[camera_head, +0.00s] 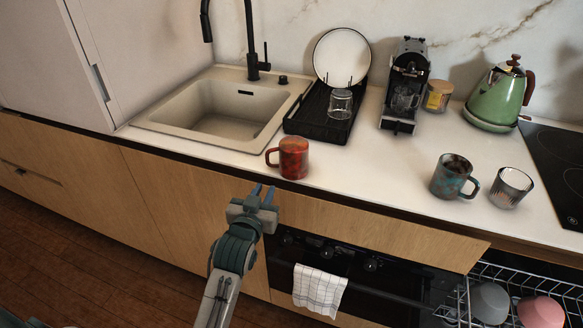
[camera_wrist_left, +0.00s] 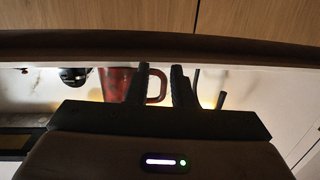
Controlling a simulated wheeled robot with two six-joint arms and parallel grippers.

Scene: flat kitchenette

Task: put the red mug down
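The red mug (camera_head: 293,158) stands upright on the white counter (camera_head: 370,170), close to its front edge, with its handle to the left in the head view. My left gripper (camera_head: 262,192) is in front of the counter edge, apart from the mug and empty. Its two fingers are spread with a gap between them. In the left wrist view the red mug (camera_wrist_left: 116,84) shows beyond the fingers of my left gripper (camera_wrist_left: 161,75), partly hidden by one finger. My right gripper is not in view.
The sink (camera_head: 215,108) and black drying rack (camera_head: 318,122) with a glass (camera_head: 340,104) lie behind the mug. A blue-brown mug (camera_head: 450,176) and a ribbed glass (camera_head: 510,188) stand right. An open dishwasher rack (camera_head: 515,283) juts out below. Counter between the mugs is clear.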

